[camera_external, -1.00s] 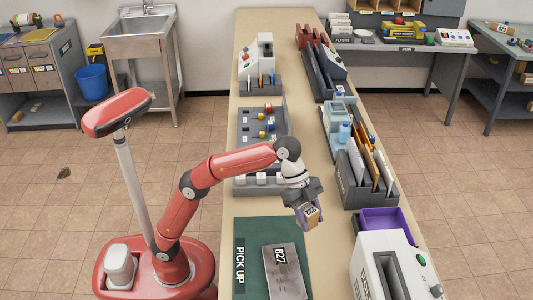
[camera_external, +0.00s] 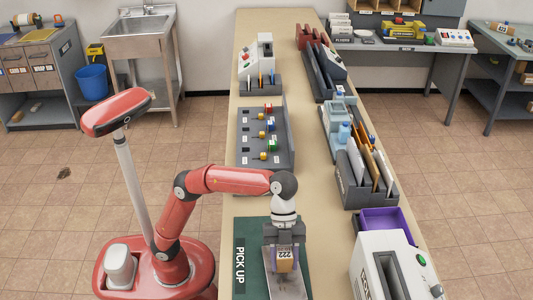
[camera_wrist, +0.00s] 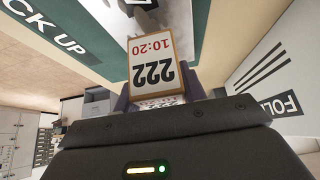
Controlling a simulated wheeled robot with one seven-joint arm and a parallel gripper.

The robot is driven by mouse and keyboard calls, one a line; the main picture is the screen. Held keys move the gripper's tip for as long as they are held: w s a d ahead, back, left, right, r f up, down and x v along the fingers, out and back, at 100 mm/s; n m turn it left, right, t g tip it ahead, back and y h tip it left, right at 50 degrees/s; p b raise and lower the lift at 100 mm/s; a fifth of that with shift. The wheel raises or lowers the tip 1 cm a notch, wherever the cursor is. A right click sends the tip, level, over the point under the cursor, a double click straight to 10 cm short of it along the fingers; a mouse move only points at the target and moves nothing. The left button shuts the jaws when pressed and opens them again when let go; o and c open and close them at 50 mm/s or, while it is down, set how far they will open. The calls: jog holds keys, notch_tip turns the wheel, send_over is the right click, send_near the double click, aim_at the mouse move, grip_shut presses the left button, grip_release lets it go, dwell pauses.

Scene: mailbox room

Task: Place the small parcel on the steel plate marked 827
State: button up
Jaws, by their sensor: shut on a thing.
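The small parcel (camera_external: 284,262) is brown with a white label reading 222. My gripper (camera_external: 284,255) is shut on it, with purple fingers at its sides. In the wrist view the parcel (camera_wrist: 155,70) shows its label with 222 and 10:20. The steel plate (camera_external: 291,289) lies on the green PICK UP mat (camera_external: 240,285). My gripper and the parcel are over the plate and hide most of it, including its 827 mark. In the wrist view a part of the plate (camera_wrist: 172,28) shows beyond the parcel. I cannot tell whether the parcel touches the plate.
A white machine (camera_external: 388,268) stands to the right of the mat, with a purple tray (camera_external: 385,222) behind it. A grey sorter with envelopes (camera_external: 368,190) is farther back. A grey key rack (camera_external: 285,150) stands behind my arm. Bare bench lies between mat and machine.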

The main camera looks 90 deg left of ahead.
jog(key=shift+f, duration=1.2)
jog(key=shift+f+b, duration=0.1)
jog(key=shift+b, duration=0.2)
jog(key=o, duration=1)
jog(key=shift+r, duration=0.25)
jog(key=p+v, duration=0.1)
jog(key=v, duration=1)
jog(key=shift+a+r+p, duration=0.25)
jog(key=shift+r+p, duration=0.05)
jog(key=shift+p, duration=0.05)
